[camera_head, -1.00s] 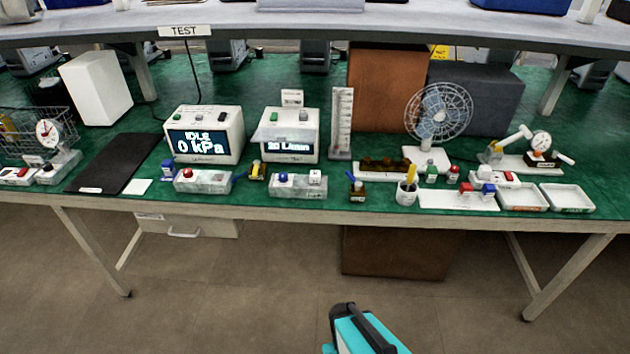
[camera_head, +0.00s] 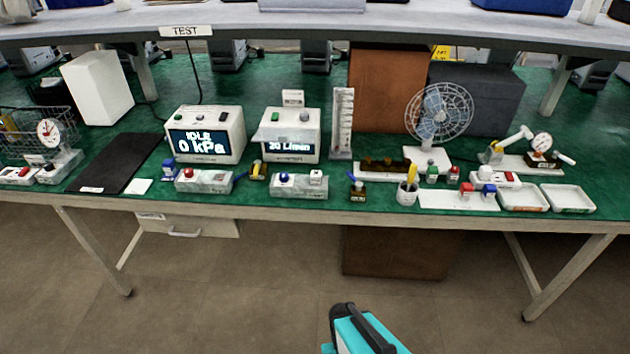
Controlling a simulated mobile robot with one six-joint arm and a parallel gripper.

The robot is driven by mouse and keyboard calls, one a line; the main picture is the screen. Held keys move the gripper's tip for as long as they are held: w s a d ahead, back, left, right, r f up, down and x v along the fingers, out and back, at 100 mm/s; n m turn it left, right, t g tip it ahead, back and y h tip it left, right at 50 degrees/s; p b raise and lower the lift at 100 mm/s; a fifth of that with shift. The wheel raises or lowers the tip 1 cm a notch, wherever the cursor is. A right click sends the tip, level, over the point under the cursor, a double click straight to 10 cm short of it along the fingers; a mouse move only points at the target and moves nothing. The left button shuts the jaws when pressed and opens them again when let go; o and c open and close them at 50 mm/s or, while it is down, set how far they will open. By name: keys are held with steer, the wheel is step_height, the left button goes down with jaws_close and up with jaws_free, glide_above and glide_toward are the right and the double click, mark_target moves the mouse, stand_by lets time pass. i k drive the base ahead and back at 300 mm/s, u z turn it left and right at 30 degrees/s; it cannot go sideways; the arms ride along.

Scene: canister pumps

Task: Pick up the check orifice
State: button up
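I cannot tell for sure which small part is the check orifice. A small dark and yellow fitting with a blue piece (camera_head: 357,188) stands near the front edge of the bench, right of the middle. Another small yellow and dark fitting (camera_head: 257,171) sits between two grey blocks with knobs. A small blue part (camera_head: 169,168) stands at the left, near the black mat. A teal and black part of my arm shows at the bottom, below the bench edge and apart from all of these. My gripper's fingers are not in view.
The green bench (camera_head: 340,204) is crowded. Two display boxes (camera_head: 206,149) stand behind the fittings. A cup with a yellow item (camera_head: 406,197), red and blue parts on a white mat (camera_head: 440,201), two trays (camera_head: 567,198) and a fan (camera_head: 439,113) fill the right. The floor before the bench is clear.

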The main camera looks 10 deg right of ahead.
mark_target(315, 176)
steer(key=z, duration=0.3)
steer(key=k, duration=0.2)
steer(key=u, duration=3.25)
steer(key=k, duration=0.1)
steer(key=u, duration=0.45)
steer(key=k, duration=0.95)
steer(key=z, duration=0.4)
